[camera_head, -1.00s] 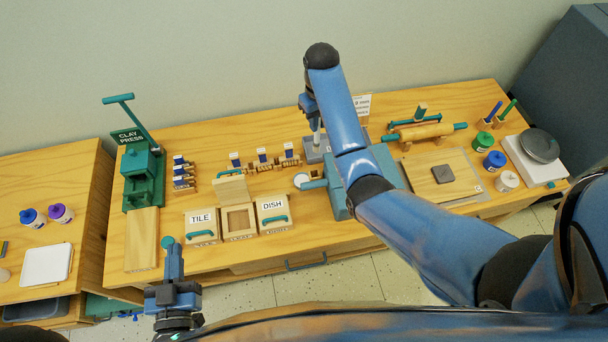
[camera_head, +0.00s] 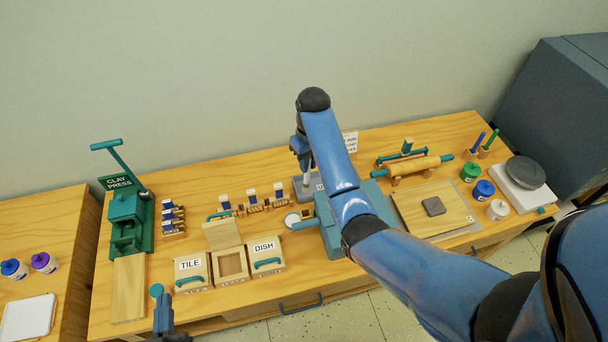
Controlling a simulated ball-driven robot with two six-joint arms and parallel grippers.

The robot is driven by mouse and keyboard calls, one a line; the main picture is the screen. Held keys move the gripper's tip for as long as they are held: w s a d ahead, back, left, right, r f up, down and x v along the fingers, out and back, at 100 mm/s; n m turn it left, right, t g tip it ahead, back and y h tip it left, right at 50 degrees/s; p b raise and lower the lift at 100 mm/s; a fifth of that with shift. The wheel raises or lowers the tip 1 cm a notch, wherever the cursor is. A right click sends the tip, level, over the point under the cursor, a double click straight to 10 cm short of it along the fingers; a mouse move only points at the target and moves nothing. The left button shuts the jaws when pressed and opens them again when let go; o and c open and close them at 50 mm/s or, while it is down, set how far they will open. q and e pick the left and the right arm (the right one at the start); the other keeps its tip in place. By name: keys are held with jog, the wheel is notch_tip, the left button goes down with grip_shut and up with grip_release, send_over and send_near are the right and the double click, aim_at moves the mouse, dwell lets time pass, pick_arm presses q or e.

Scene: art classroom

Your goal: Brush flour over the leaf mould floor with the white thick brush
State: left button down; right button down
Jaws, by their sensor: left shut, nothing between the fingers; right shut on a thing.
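The open middle box (camera_head: 232,264), between the boxes marked TILE and DISH, looks like the leaf mould; its own label is too small to read. Its floor is bare wood colour, and a wooden lid or panel (camera_head: 222,235) stands behind it. My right gripper (camera_head: 302,150) is at the back of the table, shut on a pale, upright shaft (camera_head: 306,176), apparently the white thick brush, above a grey stand (camera_head: 301,190). Its bristles cannot be made out. A small round dish with white contents (camera_head: 292,219), perhaps flour, sits beside the grey-blue block. My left gripper (camera_head: 161,311) is shut and empty at the front edge.
The green clay press (camera_head: 127,220) stands at the left. Stamps in racks (camera_head: 252,203) stand behind the boxes. A rolling pin (camera_head: 420,164), a board (camera_head: 450,215), jars and a scale (camera_head: 525,190) fill the right. My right arm crosses above the grey-blue block (camera_head: 328,225).

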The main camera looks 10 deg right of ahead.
aim_at(305, 186)
jog(key=f+y+b, duration=0.1)
jog(key=f+b, duration=0.1)
jog(key=f, duration=0.1)
jog(key=f+y+b, duration=0.1)
jog(key=f+b, duration=0.2)
jog(key=f, duration=0.1)
jog(key=f+y+b, duration=0.1)
jog(key=f+b, duration=0.1)
jog(key=f, duration=0.2)
jog(key=shift+a+f+b, duration=0.15)
jog(key=shift+a+b, duration=0.15)
jog(key=shift+b, duration=0.05)
jog(key=shift+a+f, duration=0.1)
jog(key=shift+f, duration=0.05)
notch_tip(305, 186, down, 6)
jog(key=b, duration=0.6)
jog(key=shift+r, duration=0.2)
jog(key=shift+f+b, duration=0.5)
jog(key=shift+f, duration=0.05)
jog(key=shift+f+p, duration=0.1)
jog(key=shift+p, duration=0.2)
dwell(1.8)
